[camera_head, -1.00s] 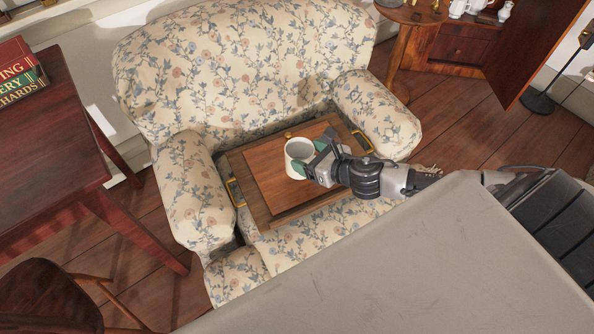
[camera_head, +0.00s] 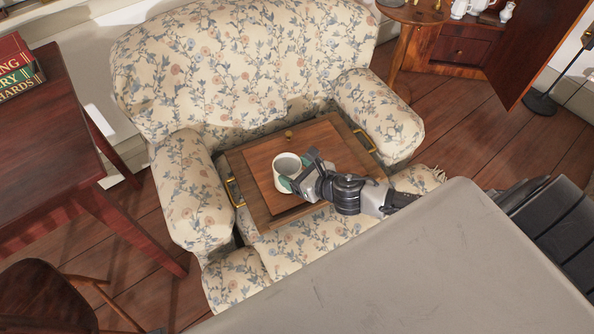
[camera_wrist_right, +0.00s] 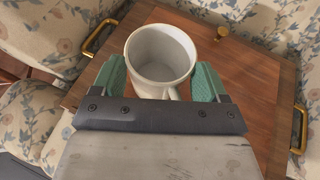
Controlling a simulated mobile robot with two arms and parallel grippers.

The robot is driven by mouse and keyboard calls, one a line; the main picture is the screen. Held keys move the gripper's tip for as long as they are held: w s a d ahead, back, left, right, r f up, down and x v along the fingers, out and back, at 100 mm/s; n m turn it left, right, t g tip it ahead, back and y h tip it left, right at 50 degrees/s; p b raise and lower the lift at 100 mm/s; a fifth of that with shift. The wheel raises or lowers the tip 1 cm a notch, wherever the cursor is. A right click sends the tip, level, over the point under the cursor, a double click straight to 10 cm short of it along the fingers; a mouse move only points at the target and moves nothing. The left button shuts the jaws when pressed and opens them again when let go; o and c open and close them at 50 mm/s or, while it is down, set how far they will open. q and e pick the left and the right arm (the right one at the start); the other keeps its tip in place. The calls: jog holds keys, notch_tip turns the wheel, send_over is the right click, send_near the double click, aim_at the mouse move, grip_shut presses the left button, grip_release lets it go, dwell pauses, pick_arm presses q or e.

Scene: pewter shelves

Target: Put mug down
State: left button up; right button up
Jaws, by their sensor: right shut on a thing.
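The white mug (camera_head: 287,165) is upright and empty over the wooden tray (camera_head: 252,157), left of the tray's middle. In the right wrist view the mug (camera_wrist_right: 160,52) sits between the green fingertips, its handle toward my wrist. My right gripper (camera_head: 302,178) is shut on the mug. I cannot tell whether the mug's base touches the tray. The tray has brass handles at both ends and rests across the floral armchair. My left gripper is not in view.
The floral armchair (camera_head: 240,70) has its arms on both sides of the tray. A small brass knob-like item (camera_head: 288,135) is near the tray's back edge. A dark red table (camera_head: 50,150) with books is at the left. The tray's right part is partly under my arm.

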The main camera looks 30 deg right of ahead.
jog(key=shift+f, duration=0.2)
jog(key=o, duration=1.4)
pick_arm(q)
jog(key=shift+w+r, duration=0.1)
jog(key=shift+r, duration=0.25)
pick_arm(e)
jog(key=shift+r, duration=0.25)
jog(key=v, duration=0.2)
jog(key=shift+s+d, duration=0.1)
jog(key=shift+s, duration=0.3)
pick_arm(q)
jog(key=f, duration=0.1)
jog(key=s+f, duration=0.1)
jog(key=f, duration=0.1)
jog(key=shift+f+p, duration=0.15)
jog(key=shift+p, duration=0.25)
pick_arm(e)
jog(key=v, duration=0.9)
jog(key=shift+r, duration=0.1)
